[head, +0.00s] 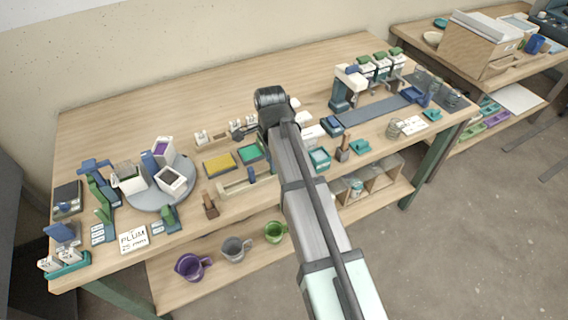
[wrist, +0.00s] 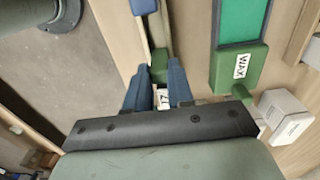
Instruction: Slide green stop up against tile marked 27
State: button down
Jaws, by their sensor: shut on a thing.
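In the wrist view my gripper (wrist: 159,72) has its two blue fingers shut on a small green block, which I take to be the green stop (wrist: 158,60). The stop sits at the wooden rail (wrist: 143,38), and its lower part is hidden between the fingers. A white tile marked 27 (wrist: 163,98), seen upside down, lies between the fingers nearer my palm. I cannot tell whether stop and tile touch. In the head view the wooden rail (head: 236,187) shows at the bench's front, but my arm hides the fingers, stop and tile.
A green holder labelled WAX (wrist: 236,72) stands right of the fingers in the wrist view. A blue block (wrist: 143,6) is farther along the rail. A white block (wrist: 284,112) is at right. In the head view a yellow pad (head: 220,163) lies behind the rail.

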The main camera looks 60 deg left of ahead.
jog(key=shift+w, duration=1.45)
jog(key=c, duration=1.1)
grip_release()
jog(key=shift+r, duration=0.15)
jog(key=shift+r, duration=3.4)
